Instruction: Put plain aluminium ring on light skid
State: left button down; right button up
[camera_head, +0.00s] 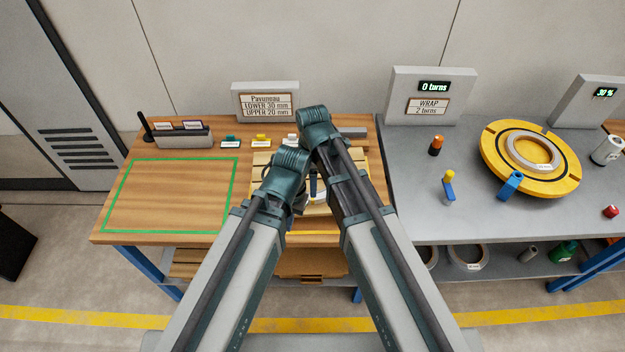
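A light wooden skid (262,159) lies on the wooden bench, mostly hidden behind my two arms. A pale curved edge (320,197), perhaps of a ring, shows between my wrists over the skid; I cannot tell which ring it is. A grey metal ring (515,153) with a white label lies on the yellow turntable (488,155) at the right. My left gripper (299,199) is low over the skid, mostly hidden by its wrist. My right gripper (314,186) is beside it, also mostly hidden. Finger opening does not show on either.
A green outlined area (168,230) on the bench's left is empty. Small coloured blocks (261,141) stand behind the skid. The grey table holds an orange-black item (436,146), a yellow-blue item (449,190) and a blue block (510,185). More rings (468,267) lie on the lower shelf.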

notch_tip(320, 180, up, 6)
jog(key=p, duration=0.5)
jog(key=s+d+m, duration=0.4)
jog(key=d+m, duration=0.4)
jog(key=m, duration=0.1)
jog(key=s+d+m, duration=0.4)
jog(key=d+m, duration=0.5)
jog(key=m, duration=0.1)
jog(key=s+a+n+h, duration=0.1)
jog(key=s+a+n, duration=0.3)
jog(key=a, duration=0.7)
jog(key=shift+s+a, duration=0.25)
jog(key=shift+s, duration=0.5)
jog(key=shift+r, duration=0.1)
